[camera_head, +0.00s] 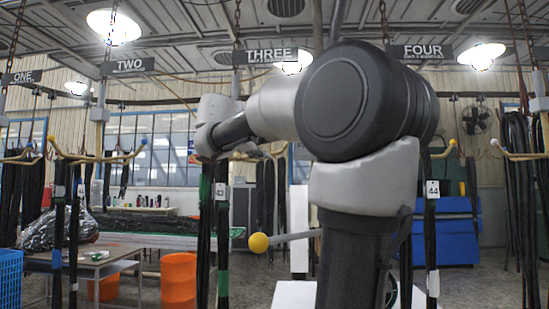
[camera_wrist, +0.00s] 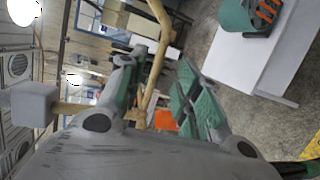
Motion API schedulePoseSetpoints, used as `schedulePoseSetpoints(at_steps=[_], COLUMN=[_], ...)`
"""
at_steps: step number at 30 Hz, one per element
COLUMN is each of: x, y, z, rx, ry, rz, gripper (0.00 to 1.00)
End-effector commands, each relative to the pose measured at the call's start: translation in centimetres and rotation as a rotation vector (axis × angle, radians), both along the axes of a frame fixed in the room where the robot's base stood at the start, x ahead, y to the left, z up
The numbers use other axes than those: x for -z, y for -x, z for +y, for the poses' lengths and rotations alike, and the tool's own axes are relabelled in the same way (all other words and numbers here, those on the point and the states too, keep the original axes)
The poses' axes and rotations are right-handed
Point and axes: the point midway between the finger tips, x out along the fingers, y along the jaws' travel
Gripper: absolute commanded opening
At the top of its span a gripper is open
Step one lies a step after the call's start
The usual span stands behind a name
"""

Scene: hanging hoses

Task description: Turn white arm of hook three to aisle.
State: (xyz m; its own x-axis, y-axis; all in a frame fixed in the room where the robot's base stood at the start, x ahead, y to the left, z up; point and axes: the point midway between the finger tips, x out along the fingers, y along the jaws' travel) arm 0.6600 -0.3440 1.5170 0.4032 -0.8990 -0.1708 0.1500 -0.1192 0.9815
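The sign THREE (camera_head: 266,56) hangs from the ceiling in the head view. Part of hook three's beige arm (camera_head: 262,155) shows below it; my arm hides much of the hook. I cannot make out its white tip. In the wrist view a beige bent bar (camera_wrist: 155,62) runs up the picture between the two fingers of my gripper (camera_wrist: 158,75), and a grey box (camera_wrist: 30,103) with a beige stub is at left. The green-padded fingers are spread apart; I cannot tell whether they touch the bar. In the head view the fingers are hidden.
Black hoses tagged 43 (camera_head: 222,225) hang below hook three, and hoses tagged 44 (camera_head: 432,230) hang to the right. A yellow ball on a grey rod (camera_head: 258,242) is low in the middle. Orange bins (camera_head: 179,280) and a table (camera_head: 85,260) stand at left.

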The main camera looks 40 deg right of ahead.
Motion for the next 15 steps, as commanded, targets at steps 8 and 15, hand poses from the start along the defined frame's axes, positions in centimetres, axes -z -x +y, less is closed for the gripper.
schedulePoseSetpoints(at_steps=[8,15], x=[0.7,1.3], y=[-1.5,-2.8], z=[-3.5,-6.4], rx=[0.005,0.002], ry=[-0.001,-0.001], rz=[0.002,0.001], gripper=[0.34,0.34])
